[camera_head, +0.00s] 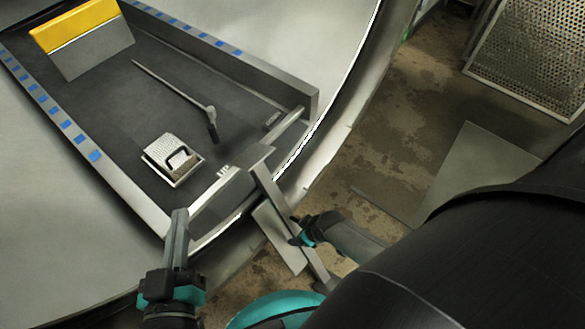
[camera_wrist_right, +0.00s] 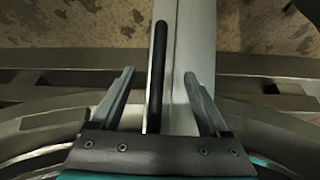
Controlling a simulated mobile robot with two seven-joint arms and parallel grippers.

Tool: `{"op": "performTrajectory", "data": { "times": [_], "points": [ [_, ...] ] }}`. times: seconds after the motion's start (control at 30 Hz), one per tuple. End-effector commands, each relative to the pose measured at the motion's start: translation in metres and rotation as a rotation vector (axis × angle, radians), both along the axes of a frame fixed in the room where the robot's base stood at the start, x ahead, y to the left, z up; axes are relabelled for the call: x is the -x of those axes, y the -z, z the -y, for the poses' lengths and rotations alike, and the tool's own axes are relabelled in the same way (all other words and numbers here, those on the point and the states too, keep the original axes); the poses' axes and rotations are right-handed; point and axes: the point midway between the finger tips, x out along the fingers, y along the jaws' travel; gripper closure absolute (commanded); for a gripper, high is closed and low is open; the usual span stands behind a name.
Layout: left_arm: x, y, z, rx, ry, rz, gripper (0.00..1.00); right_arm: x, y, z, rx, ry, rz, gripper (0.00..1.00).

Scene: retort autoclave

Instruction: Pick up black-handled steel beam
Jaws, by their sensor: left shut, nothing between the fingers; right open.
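The steel beam (camera_head: 271,191) slants down from the front edge of the tray-like carriage in the head view. In the right wrist view the beam (camera_wrist_right: 196,40) runs upright in the picture, with its long black handle (camera_wrist_right: 158,60) along it. My right gripper (camera_head: 297,236) is open beside the beam. In the wrist view its fingers (camera_wrist_right: 159,74) stand on either side of the handle, not visibly touching it. How deep the handle sits between them cannot be told. My left gripper (camera_head: 180,213) is shut and empty near the carriage's front left corner.
The carriage (camera_head: 118,180) has raised side rails with blue marks. On it lie a yellow-topped grey block (camera_head: 85,38), a thin rod with a dark end (camera_head: 180,91) and a small mesh box (camera_head: 172,158). A perforated metal panel (camera_head: 530,55) stands at upper right. Stained floor is below.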

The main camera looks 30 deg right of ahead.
Motion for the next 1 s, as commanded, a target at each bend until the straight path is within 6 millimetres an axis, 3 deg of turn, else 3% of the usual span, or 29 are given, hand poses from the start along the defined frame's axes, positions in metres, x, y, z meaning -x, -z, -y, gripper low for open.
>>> {"op": "performTrajectory", "data": {
  "times": [0.33,1.0],
  "points": [
    [0.0012,-0.0016,0.0008,0.012,-0.001,0.016,1.00,-0.0005,0.0010,-0.0003,0.000,0.000,0.000,0.21],
    [0.0011,-0.0014,0.0010,0.011,-0.001,0.014,1.00,-0.0002,0.0011,0.0001,0.000,0.000,-0.001,0.97]
  ]
}}
